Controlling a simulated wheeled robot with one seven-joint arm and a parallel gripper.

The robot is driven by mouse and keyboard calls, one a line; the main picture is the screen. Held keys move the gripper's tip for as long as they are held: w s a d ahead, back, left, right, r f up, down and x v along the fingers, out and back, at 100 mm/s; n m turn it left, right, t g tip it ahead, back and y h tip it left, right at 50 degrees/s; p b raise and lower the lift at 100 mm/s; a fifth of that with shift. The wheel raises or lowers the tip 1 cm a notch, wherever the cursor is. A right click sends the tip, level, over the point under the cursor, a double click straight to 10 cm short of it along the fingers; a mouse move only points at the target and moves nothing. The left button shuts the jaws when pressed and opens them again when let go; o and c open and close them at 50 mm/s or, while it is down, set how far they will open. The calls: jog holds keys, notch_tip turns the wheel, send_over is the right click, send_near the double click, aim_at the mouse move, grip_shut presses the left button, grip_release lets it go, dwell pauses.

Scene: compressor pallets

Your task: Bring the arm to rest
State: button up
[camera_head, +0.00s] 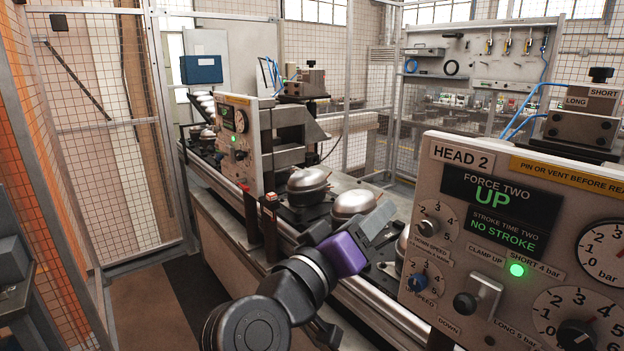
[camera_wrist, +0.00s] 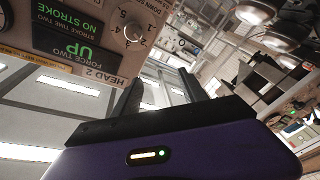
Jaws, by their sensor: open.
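My gripper (camera_head: 384,218) has a purple body and grey fingers in the head view. It is over the compressor line, left of the HEAD 2 panel (camera_head: 500,235). In the wrist view my gripper (camera_wrist: 162,84) shows two dark fingers apart with nothing between them. My arm reaches up from the bottom of the head view. A silver domed compressor (camera_head: 307,183) and a second compressor (camera_head: 352,204) sit on the line behind the gripper. Another is partly hidden by the gripper and the panel. Whether the fingers touch anything is not clear from the head view.
The HEAD 2 panel reads UP and NO STROKE, with a green lamp lit. It also shows close by in the wrist view (camera_wrist: 85,40). Another head panel (camera_head: 237,140) stands farther along the line. A mesh fence (camera_head: 110,150) bounds the left. Floor (camera_head: 165,300) is clear left of the line.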

jog(key=a+f+n+t+y, duration=0.5)
jog(key=a+f+n+y, duration=0.1)
jog(key=f+y, duration=0.35)
jog(key=s+f+n+y, duration=0.2)
jog(key=s+f+y, duration=0.4)
jog(key=s+f, duration=0.3)
jog(key=s+d+f+m+g+h, duration=0.1)
jog(key=s+d, duration=0.4)
jog(key=s, duration=0.6)
jog(key=s+d+f+m+g+h, duration=0.1)
jog(key=s+d+f+m, duration=0.3)
jog(key=s, duration=0.7)
jog(key=s+d+f+m+g+h, duration=0.1)
jog(key=s+d, duration=0.5)
jog(key=s, duration=0.6)
notch_tip(320, 180, down, 3)
jog(key=shift+d+f+m+g, duration=0.1)
jog(key=shift+d+m+g, duration=0.2)
jog(key=shift+m+g, duration=0.6)
